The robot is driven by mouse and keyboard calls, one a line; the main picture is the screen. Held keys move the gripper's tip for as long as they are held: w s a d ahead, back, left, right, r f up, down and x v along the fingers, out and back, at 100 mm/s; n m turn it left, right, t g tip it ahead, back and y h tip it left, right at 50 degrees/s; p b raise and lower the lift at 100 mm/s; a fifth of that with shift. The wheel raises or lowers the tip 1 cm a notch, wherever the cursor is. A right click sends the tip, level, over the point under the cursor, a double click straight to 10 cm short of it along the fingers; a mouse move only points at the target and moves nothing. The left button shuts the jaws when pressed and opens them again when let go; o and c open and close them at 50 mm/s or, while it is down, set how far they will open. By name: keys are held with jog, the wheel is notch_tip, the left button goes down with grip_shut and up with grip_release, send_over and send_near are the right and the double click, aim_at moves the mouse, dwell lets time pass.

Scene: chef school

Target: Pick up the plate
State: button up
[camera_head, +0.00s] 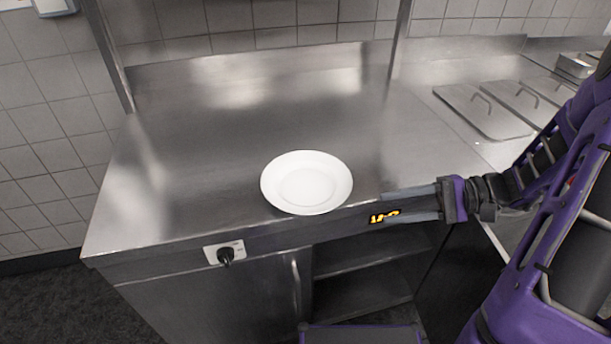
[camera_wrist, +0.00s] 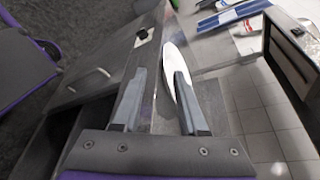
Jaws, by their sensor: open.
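A round white plate (camera_head: 306,182) lies flat on the steel counter (camera_head: 190,180), close to its front edge. My gripper (camera_head: 385,205) is open and empty, just right of the plate at the counter's front edge, with its fingers pointing left toward it. A gap shows between fingertips and plate in the head view. In the wrist view the plate (camera_wrist: 171,58) appears nearly edge-on beyond my gripper (camera_wrist: 161,74), and the right finger overlaps part of it.
A socket with a black plug (camera_head: 225,252) sits on the counter's front, above a cabinet and open shelves (camera_head: 365,290). Steel lids (camera_head: 485,108) lie to the right. The counter left of and behind the plate is clear. Wall tiles rise behind.

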aim_at(318, 211)
jog(key=shift+t+y, duration=0.3)
jog(key=shift+t, duration=0.2)
jog(key=b+x, duration=0.1)
jog(key=x, duration=1.4)
jog(key=shift+a, duration=0.25)
grip_shut()
dwell(0.6)
